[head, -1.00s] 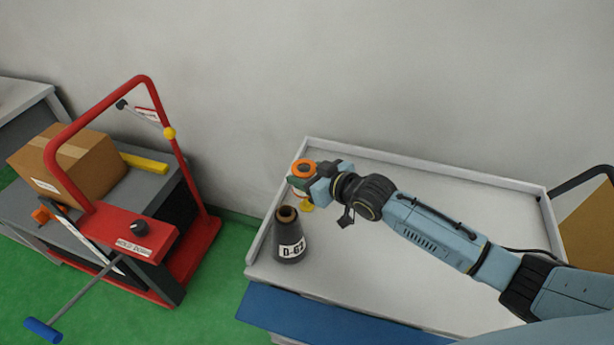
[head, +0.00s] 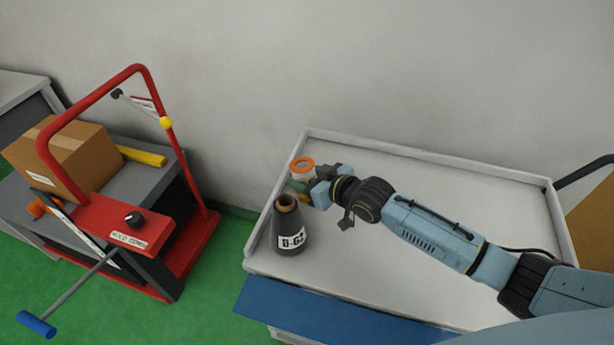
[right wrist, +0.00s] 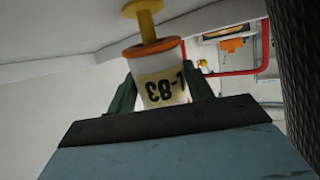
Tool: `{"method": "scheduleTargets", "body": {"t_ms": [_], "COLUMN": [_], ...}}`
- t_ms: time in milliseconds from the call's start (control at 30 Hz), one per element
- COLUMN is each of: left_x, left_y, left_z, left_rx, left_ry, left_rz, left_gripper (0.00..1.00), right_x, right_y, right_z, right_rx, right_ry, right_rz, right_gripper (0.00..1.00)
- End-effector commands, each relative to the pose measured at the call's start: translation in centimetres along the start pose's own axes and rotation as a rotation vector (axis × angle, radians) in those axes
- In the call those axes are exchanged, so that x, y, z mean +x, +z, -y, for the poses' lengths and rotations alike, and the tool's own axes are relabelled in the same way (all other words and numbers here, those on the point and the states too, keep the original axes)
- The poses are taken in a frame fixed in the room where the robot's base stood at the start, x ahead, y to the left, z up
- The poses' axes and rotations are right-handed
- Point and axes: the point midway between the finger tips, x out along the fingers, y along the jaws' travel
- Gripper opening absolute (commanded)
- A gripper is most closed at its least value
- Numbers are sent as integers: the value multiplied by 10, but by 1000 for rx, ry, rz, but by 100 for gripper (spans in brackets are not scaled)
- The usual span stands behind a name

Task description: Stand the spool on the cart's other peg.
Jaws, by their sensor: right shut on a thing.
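The spool (head: 302,167) is white with an orange rim and stands upright at the left side of the cart's white tray (head: 440,210). My right gripper (head: 301,187) is shut on it. The right wrist view shows the spool (right wrist: 160,75) upside down between the dark green fingers, with a pale yellow label. A yellow peg (right wrist: 148,28) with a round base meets the spool's orange end there; I cannot tell how far it is inside. The head view does not clearly show the peg. My left gripper is not in view.
A dark cone (head: 287,230) with a white label stands on the tray just in front of the spool. A red-framed trolley (head: 125,228) with a cardboard box (head: 62,158) stands at the left. The tray has a raised rim; its middle is bare under my right arm.

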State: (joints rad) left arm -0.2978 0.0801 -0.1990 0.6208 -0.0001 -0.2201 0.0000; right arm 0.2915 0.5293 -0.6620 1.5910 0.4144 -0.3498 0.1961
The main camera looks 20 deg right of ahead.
Motion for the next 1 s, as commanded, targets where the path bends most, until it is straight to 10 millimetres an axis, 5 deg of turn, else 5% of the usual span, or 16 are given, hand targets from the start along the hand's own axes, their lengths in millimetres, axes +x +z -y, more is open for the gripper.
{"method": "scheduleTargets", "body": {"t_ms": [767,800,1000], "left_x": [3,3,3], "left_y": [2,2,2], "left_z": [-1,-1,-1], "left_rx": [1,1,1], "left_ry": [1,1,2], "left_rz": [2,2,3], "left_gripper": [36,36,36], "right_x": [4,4,4], "right_y": [6,6,6], "right_z": [0,0,0], "right_rx": [-1,-1,-1], "right_ry": [0,0,0], "right_rz": [-6,-6,-6], "right_gripper": [0,54,77]}}
